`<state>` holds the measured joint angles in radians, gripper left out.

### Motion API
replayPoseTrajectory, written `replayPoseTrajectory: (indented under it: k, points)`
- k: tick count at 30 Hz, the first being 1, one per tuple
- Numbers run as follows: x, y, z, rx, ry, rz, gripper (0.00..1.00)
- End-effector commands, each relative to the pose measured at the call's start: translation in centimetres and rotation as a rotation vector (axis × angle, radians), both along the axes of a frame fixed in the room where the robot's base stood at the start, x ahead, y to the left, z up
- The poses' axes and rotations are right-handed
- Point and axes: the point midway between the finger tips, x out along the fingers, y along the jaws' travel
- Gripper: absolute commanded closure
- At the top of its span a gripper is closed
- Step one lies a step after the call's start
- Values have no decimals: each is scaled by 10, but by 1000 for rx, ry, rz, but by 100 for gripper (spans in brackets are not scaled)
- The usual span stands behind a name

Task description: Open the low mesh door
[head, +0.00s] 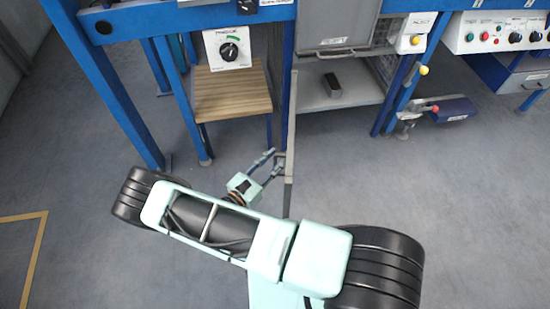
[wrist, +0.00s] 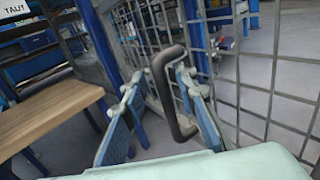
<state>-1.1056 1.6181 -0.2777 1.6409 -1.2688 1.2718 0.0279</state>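The low mesh door (head: 291,150) shows nearly edge-on in the head view, standing swung out from the blue frame toward me. In the wrist view its grey wire grid (wrist: 246,80) fills the right side. A dark bar handle (wrist: 184,128) stands out from the door there. My gripper (head: 273,161) is just left of the door in the head view. In the wrist view its two fingers (wrist: 160,78) are spread apart, with the handle showing between them and gaps on its sides. I cannot tell whether either finger touches the handle.
A wooden-topped stool or shelf (head: 232,92) stands left of the door. Right of the door, a grey shelf (head: 352,95) holds a dark block (head: 331,84). A blue box with a red knob (head: 450,111) sits further right. The floor at left is clear.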

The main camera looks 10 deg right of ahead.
Motion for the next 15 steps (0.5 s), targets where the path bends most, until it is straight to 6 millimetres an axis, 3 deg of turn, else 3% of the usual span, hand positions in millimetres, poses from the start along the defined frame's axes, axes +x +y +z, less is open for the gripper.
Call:
replayPoseTrajectory:
  k: [15]
  points:
    - [-67, 67, 0, 2, -1, 3, 73]
